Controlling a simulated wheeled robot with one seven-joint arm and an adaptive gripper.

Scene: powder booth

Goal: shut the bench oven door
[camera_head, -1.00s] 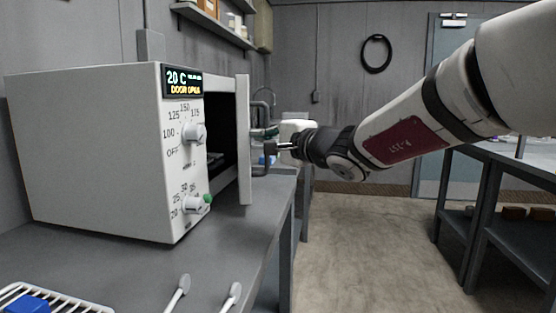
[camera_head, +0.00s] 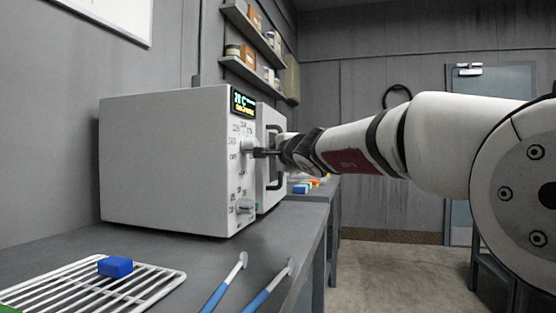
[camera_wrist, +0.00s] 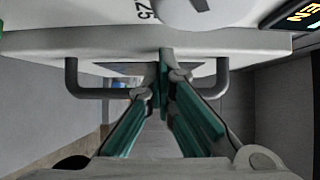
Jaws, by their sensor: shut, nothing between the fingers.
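The bench oven (camera_head: 165,165) is a pale box on the grey bench at the left, with a lit display (camera_head: 243,102) and knobs on its front. Its door (camera_head: 267,120) lies close to the front face; I cannot tell whether a narrow gap is left. The dark door handle (camera_head: 273,183) also shows in the wrist view as a bar with bent ends (camera_wrist: 71,78). My gripper (camera_head: 258,153) is shut and empty, at the door beside the upper knob. In the wrist view its teal fingers (camera_wrist: 165,70) reach across the handle to the door's pale edge (camera_wrist: 60,43). Contact is unclear.
A wire rack (camera_head: 150,280) with a blue block (camera_head: 115,266) lies on the bench in front. Two blue-handled tools (camera_head: 228,280) lie beside it. Shelves (camera_head: 255,75) hang on the wall behind. Open floor (camera_head: 385,270) lies to the right.

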